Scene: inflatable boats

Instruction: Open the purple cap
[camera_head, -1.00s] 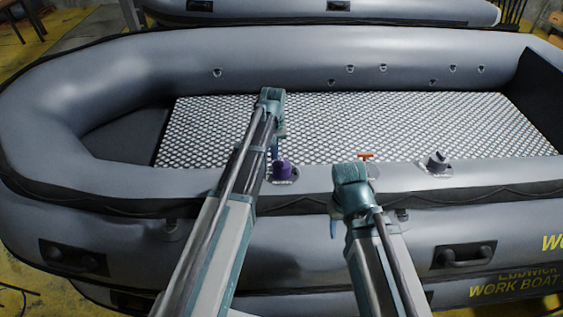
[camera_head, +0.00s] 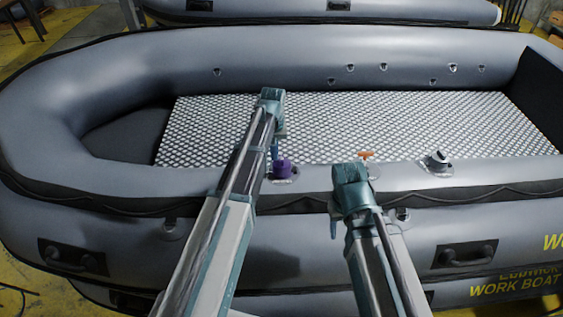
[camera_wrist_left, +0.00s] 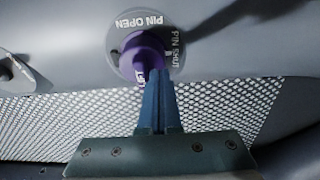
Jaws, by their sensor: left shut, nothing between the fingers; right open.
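The purple cap (camera_head: 281,168) sits on a round grey valve plate on the near tube of the grey boat. In the left wrist view the cap (camera_wrist_left: 146,58) has a pin-like lobe, and the plate (camera_wrist_left: 118,38) around it reads "PIN OPEN" and "PIN SHUT". My left gripper (camera_head: 275,150) is beside the cap in the head view. In the left wrist view its blue fingers (camera_wrist_left: 160,88) are closed together with their tips right at the cap's lower right edge; I cannot tell whether they touch it. My right gripper (camera_head: 333,226) hangs over the near tube, its fingers mostly hidden.
An orange-topped valve (camera_head: 366,155) and a grey valve (camera_head: 437,160) sit farther right on the same tube. A checkered floor (camera_head: 380,120) lies inside the boat. Another boat (camera_head: 300,12) stands behind. In the wrist view a grey fitting (camera_wrist_left: 18,72) is at left.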

